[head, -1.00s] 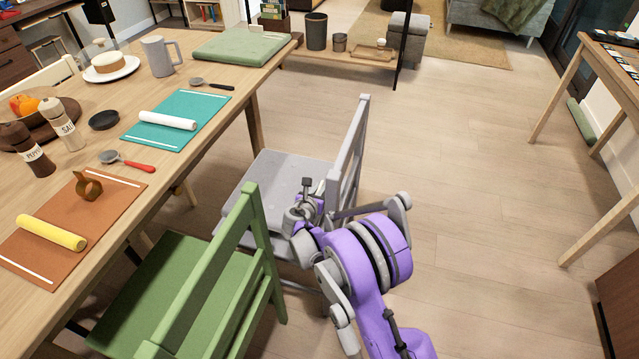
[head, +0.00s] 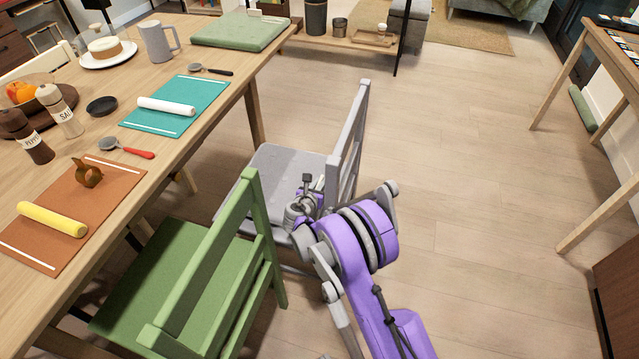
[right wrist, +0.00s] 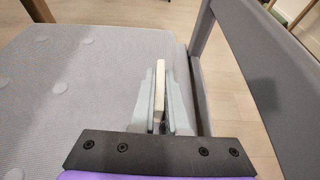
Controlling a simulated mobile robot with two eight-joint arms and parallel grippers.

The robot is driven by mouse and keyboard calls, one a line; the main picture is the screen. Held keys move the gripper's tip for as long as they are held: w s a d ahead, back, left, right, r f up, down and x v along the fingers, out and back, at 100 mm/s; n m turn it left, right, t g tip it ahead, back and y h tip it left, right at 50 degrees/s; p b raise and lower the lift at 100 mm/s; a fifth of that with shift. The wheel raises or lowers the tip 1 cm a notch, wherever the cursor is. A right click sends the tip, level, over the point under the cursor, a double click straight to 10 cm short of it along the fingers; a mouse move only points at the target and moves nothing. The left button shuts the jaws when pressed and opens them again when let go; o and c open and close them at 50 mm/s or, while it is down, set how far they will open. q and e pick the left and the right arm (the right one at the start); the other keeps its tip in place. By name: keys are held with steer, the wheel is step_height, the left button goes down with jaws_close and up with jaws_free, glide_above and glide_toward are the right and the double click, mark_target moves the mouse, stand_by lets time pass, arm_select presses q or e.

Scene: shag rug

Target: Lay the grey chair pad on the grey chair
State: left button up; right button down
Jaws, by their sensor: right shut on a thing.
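The grey chair (head: 352,135) stands beside the dining table, its slatted backrest on the right. The grey chair pad (head: 285,172), thin with small tufted dimples, lies over its seat. In the right wrist view the pad (right wrist: 85,95) fills the left side, and the chair's backrest (right wrist: 255,75) rises on the right. My right gripper (right wrist: 161,80) is over the pad's edge near the backrest, shut on a narrow pale tab (right wrist: 160,92) that appears to belong to the pad. The arm hides part of the pad and seat in the head view. My left gripper is out of view.
A green chair (head: 215,270) stands close in front of the grey chair. The wooden table (head: 215,125) borders the grey chair on the left, holding placemats, shakers and a green cushion (head: 240,30). Floor (head: 470,170) to the right is clear.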

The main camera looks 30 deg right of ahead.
steer(key=shift+f, duration=0.9)
steer(key=c, duration=0.8)
jaws_free()
steer(key=shift+c, duration=0.2)
steer(key=shift+r+p, duration=0.95)
steer(key=shift+r, duration=0.75)
steer(key=shift+r+p, duration=2.2)
steer(key=shift+r, duration=2.1)
